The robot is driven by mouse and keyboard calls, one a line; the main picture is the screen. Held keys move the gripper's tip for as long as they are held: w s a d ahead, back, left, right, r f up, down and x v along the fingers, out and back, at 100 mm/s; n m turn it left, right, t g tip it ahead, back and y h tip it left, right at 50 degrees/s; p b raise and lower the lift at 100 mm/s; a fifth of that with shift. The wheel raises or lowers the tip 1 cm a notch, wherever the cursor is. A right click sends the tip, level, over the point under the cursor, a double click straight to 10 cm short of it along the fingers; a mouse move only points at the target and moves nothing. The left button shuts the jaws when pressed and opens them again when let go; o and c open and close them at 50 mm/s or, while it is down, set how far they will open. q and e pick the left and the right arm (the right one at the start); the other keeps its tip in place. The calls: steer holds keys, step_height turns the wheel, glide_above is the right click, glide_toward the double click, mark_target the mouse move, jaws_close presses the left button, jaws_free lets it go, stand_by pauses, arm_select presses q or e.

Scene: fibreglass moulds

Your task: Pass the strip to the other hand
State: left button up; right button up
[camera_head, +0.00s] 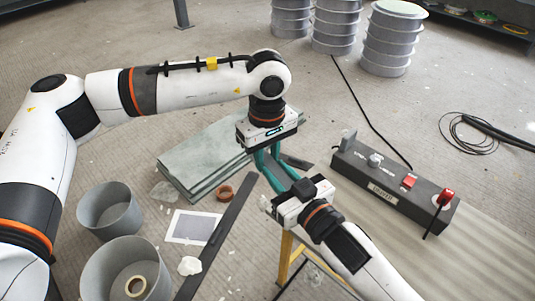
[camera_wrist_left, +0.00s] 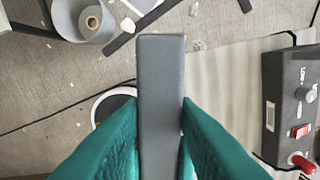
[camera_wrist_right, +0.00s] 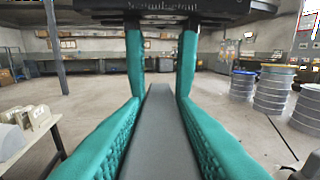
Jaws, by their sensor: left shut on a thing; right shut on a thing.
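The strip is a flat grey bar. In the left wrist view the strip (camera_wrist_left: 161,85) stands between the teal fingers of my left gripper (camera_head: 267,155), which are shut on it. In the right wrist view the strip (camera_wrist_right: 158,125) runs away from the camera between the teal fingers of my right gripper (camera_head: 281,179), also shut on it. My left gripper's fingers straddle the strip's far end there. In the head view the two grippers meet closely, the left from above and the right from below right, and their fingers mostly hide the strip.
A dark control box (camera_head: 393,184) with red switches stands to the right. Grey-green sheets (camera_head: 205,160) lie stacked behind the grippers. Two grey buckets (camera_head: 108,212) stand at the left, and a long dark bar (camera_head: 217,232) lies on the floor. Ribbed metal drums (camera_head: 390,45) stand at the back.

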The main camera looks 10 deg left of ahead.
steer(key=o, duration=1.1)
steer(key=shift+s+a, duration=0.2)
steer(key=shift+s, duration=0.05)
